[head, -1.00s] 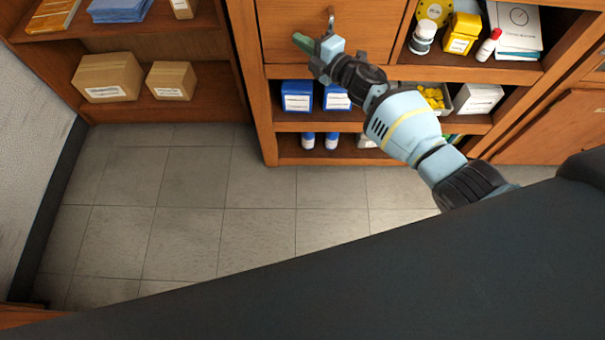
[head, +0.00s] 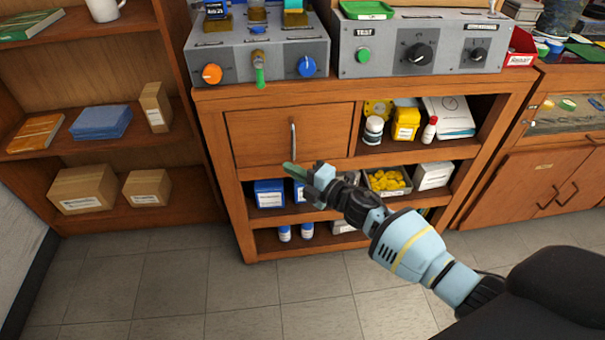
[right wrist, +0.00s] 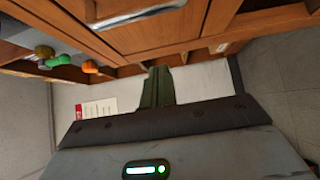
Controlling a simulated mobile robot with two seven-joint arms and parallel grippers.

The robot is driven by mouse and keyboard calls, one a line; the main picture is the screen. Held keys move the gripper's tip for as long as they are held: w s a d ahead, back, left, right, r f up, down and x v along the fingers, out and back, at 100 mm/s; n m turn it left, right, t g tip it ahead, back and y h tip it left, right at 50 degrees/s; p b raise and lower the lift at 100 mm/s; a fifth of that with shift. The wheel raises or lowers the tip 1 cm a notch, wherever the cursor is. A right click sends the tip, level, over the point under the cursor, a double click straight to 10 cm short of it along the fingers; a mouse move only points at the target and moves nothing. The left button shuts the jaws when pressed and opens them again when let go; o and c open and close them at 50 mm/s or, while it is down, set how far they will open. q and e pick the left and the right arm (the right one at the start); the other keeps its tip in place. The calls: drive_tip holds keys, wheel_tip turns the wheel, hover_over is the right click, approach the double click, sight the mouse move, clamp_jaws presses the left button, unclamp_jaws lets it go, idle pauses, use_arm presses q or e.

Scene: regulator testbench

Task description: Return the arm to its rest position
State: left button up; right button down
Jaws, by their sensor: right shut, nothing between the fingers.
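My right arm comes in from the lower right in the head view. Its right gripper (head: 290,170) is shut and empty, with green fingertips, in front of the wooden cabinet door (head: 262,135), just below and left of the door's vertical metal handle (head: 293,140). In the right wrist view the green fingers (right wrist: 157,88) are together, with nothing between them. I cannot tell from the head view how far the fingers stand from the door. My left gripper is not in view.
On the cabinet top stand a grey panel with an orange knob (head: 212,74) and a blue knob (head: 307,66), and a second panel with a black dial (head: 418,54). The tiled floor (head: 200,290) in front is clear.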

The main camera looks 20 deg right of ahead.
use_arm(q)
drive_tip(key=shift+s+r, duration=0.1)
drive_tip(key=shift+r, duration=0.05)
use_arm(e)
drive_tip(key=shift+v, duration=1.35)
drive_tip(key=shift+f, duration=0.1)
